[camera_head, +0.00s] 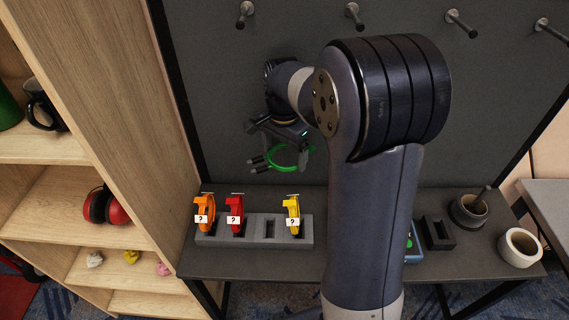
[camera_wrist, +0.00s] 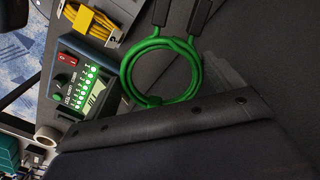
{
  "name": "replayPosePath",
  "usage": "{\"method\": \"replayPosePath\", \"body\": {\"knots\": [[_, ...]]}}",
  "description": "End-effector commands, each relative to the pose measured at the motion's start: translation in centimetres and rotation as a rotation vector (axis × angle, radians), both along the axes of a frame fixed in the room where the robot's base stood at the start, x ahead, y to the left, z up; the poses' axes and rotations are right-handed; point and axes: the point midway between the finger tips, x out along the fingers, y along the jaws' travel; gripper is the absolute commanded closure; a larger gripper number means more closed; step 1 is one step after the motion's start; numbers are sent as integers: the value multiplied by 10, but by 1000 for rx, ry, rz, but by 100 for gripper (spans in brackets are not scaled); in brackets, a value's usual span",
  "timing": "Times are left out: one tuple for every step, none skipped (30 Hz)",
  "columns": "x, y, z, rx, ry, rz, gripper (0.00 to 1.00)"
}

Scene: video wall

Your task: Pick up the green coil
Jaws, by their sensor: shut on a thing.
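The green coil (camera_head: 285,168) is a looped green cable with black ends, held in the air in front of the grey wall panel, above the shelf. My gripper (camera_head: 298,142) is shut on it. The coil hangs beneath the jaws, with its black ends sticking out to the left. In the wrist view the green coil (camera_wrist: 126,72) shows as a round loop with two dark ends at the top. The place where the jaws grip it is not clearly visible there.
A grey rack (camera_head: 252,236) below holds orange (camera_head: 204,212), red (camera_head: 235,212) and yellow (camera_head: 292,214) items; one slot is empty. A switch box (camera_wrist: 78,86) is partly hidden behind my arm in the head view. Pegs line the wall. Cups (camera_head: 519,247) stand at right.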

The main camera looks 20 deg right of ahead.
Motion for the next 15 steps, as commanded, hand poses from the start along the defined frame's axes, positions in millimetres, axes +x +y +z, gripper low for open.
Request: {"method": "replayPosePath", "body": {"knots": [[-11,4,-4,0,4,2,42],[-17,5,-4,0,4,2,42],[-25,8,-4,0,4,2,42],[-32,10,-4,0,4,3,42],[-38,13,-4,1,3,4,42],[-48,16,-4,1,3,3,42],[-55,18,-4,0,1,3,42],[-63,21,-4,0,1,4,42],[-73,24,-4,0,1,4,42],[-81,26,-4,0,1,4,42],[-88,29,-4,1,1,4,42],[-97,32,-4,0,1,4,42],[-104,34,-4,0,1,5,42],[-110,36,-4,0,1,4,42],[-118,38,-4,0,1,4,42]]}}
